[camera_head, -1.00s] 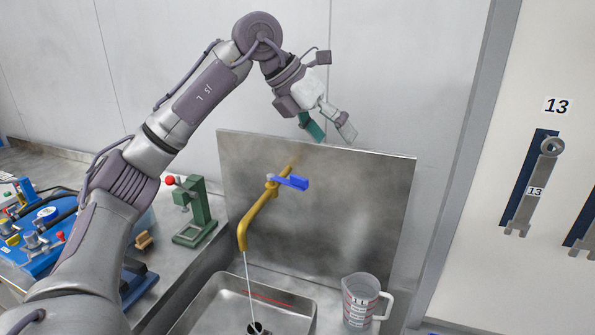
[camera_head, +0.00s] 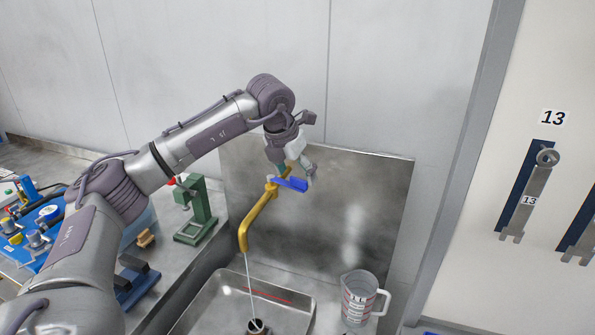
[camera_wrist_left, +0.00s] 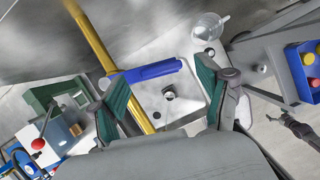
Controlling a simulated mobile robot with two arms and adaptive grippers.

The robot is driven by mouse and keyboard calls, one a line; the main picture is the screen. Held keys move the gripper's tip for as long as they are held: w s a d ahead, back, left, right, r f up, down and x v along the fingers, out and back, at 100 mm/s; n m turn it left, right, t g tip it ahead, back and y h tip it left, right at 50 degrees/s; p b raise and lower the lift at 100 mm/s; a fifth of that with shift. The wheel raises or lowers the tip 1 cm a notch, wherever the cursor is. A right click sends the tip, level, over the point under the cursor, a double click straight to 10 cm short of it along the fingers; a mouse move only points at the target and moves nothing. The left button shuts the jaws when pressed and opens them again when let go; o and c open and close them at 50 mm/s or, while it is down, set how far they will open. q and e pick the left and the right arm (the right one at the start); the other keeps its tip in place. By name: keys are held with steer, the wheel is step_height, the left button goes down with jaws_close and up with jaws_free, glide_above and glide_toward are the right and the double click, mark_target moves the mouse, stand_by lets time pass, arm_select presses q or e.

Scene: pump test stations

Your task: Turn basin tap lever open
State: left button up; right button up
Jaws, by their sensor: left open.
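The basin tap is a brass-yellow pipe (camera_head: 258,217) coming out of a steel splashback, with a blue lever (camera_head: 291,184) on top pointing right. A thin stream runs from its spout into the steel basin (camera_head: 302,305). My left gripper (camera_head: 297,172) is open, just above and behind the lever in the head view. In the left wrist view the blue lever (camera_wrist_left: 150,71) lies across the space between the two green-padded fingers (camera_wrist_left: 165,100), nearer the left finger. Contact cannot be told.
A clear measuring jug (camera_head: 360,298) stands right of the basin. A green press with a red knob (camera_head: 196,210) stands on the left counter. The steel splashback (camera_head: 365,200) is close behind the tap. A wrench marked 13 (camera_head: 528,200) hangs on the right panel.

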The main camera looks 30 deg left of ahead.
arm_select(q)
steer(key=shift+x, duration=0.9)
steer(key=shift+c, duration=0.3)
jaws_close()
